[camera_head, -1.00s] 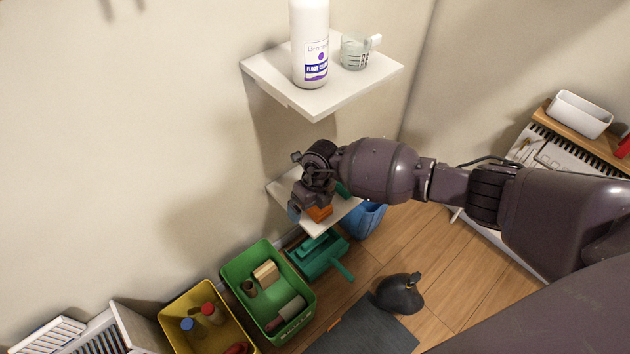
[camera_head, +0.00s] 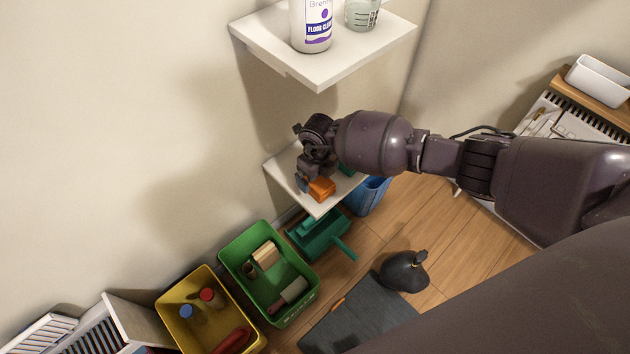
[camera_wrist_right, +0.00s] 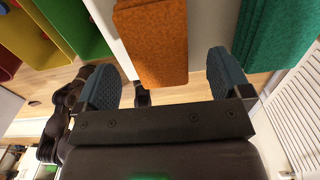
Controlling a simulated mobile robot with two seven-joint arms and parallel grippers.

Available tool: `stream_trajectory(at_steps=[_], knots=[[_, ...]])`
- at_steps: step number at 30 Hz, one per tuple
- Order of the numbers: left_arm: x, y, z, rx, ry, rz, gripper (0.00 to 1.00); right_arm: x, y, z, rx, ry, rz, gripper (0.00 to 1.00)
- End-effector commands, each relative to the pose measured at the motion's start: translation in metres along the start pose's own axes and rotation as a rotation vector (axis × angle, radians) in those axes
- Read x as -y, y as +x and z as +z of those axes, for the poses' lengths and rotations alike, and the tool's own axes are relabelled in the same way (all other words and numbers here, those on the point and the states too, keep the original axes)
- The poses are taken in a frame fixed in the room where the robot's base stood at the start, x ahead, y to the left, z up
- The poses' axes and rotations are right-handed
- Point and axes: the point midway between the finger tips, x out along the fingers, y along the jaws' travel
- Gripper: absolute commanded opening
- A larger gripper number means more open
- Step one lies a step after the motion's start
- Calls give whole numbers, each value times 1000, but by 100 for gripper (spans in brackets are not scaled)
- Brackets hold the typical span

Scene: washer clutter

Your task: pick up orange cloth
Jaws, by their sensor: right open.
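The orange cloth (camera_head: 321,188) is a folded block on the lower white shelf (camera_head: 283,176). In the right wrist view the orange cloth (camera_wrist_right: 151,45) lies between and just beyond the two blue-padded fingertips. My right gripper (camera_wrist_right: 162,66) is open, with a visible gap on either side of the cloth. In the head view my right gripper (camera_head: 311,182) is at the lower shelf, right by the cloth, and hides part of it. A green cloth (camera_wrist_right: 280,32) stands to the right of the orange one in the wrist view. My left gripper is not in view.
The upper shelf (camera_head: 322,68) with a white bottle (camera_head: 311,28) and a measuring cup (camera_head: 362,12) overhangs the back. Below are a green bin (camera_head: 236,244), a yellow bin (camera_head: 172,311), a teal dustpan (camera_head: 320,236) and a blue bucket (camera_head: 368,197).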

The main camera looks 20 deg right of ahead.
Motion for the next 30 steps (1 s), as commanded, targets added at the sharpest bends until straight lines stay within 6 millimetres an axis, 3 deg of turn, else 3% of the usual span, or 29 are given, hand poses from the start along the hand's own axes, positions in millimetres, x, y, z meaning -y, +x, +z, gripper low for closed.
stream_trajectory(at_steps=[1,6,15,26,30], knots=[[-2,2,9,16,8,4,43,-2,19,-2,-14,0,5,96],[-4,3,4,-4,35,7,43,-2,41,1,-14,1,5,96],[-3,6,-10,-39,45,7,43,0,40,4,-3,0,1,96],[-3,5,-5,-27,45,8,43,-1,40,4,-5,0,1,42],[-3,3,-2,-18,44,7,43,-1,40,4,-5,0,1,42]])
